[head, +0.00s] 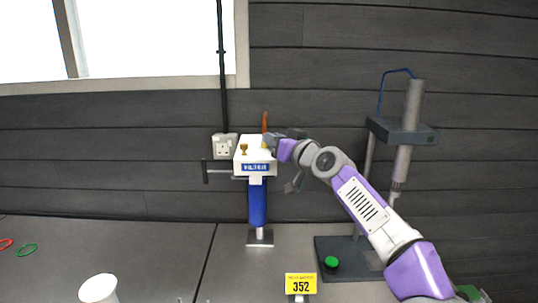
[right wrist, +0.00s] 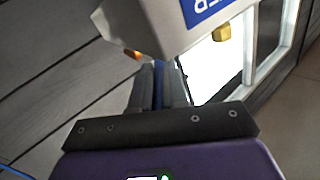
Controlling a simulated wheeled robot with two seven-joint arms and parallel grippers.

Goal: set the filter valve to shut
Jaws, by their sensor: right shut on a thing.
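The filter unit is a white box (head: 256,152) with a blue "FILTER" label, on a blue column (head: 258,203) with a metal foot. An orange lever (head: 264,122) stands nearly upright at the box's right side. My right gripper (head: 270,141) reaches in from the right to that side and is shut on the lever; the grip itself is mostly hidden. In the right wrist view, the right gripper's fingers (right wrist: 160,84) are close together under the white box (right wrist: 165,22), with a bit of the orange lever (right wrist: 132,54) by their tips. My left gripper is not in view.
A brass knob (head: 244,148) is on the box, and a dark handle (head: 205,172) sticks out left. A stand with a grey column (head: 408,120) and green button (head: 331,262) is right.

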